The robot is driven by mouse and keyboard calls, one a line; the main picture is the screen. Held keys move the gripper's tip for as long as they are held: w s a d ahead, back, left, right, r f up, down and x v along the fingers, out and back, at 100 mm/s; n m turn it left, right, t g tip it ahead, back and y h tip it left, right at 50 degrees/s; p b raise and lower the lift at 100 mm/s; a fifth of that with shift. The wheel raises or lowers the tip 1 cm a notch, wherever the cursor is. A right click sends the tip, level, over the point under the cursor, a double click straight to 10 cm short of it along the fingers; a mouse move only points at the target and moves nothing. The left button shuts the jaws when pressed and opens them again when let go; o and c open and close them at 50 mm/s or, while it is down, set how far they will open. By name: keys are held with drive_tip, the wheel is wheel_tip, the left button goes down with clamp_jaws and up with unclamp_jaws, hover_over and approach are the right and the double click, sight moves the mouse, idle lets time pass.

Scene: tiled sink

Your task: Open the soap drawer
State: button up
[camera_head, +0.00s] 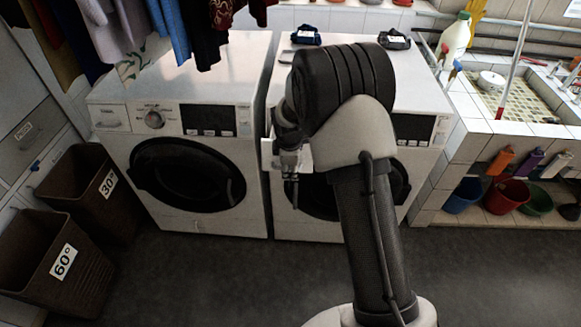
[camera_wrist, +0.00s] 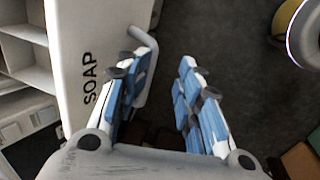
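The soap drawer (camera_wrist: 75,75) shows in the wrist view as a white front lettered SOAP, with open white compartments behind it at the left, so it stands pulled out. Its grey bar handle (camera_wrist: 143,36) sticks out from the front. My gripper (camera_wrist: 168,52) is open, its blue-padded fingers apart. The left finger overlaps the handle in the picture; I cannot tell whether they touch. In the head view my gripper (camera_head: 290,195) points down in front of the right washing machine (camera_head: 425,95), and my arm hides most of the drawer.
A left washing machine (camera_head: 185,125) stands beside it, its own drawer (camera_head: 110,118) shut. Brown laundry baskets (camera_head: 60,265) stand at the left. A tiled sink counter (camera_head: 490,125) with buckets below is at the right. Clothes hang at upper left. The floor in front is clear.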

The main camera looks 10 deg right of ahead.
drive_tip(key=v, duration=1.2)
drive_tip(key=shift+s, duration=0.1)
drive_tip(key=s+r+m+t, duration=0.1)
drive_tip(key=s+r+m, duration=0.6)
drive_tip(key=s+r, duration=0.65)
drive_tip(key=s+r+m+t, duration=0.1)
drive_tip(key=s+m, duration=0.6)
drive_tip(key=s, duration=1.2)
drive_tip(key=shift+s+a+m+y, duration=0.25)
drive_tip(key=shift+s+m+y, duration=0.05)
drive_tip(key=shift+s+y, duration=0.1)
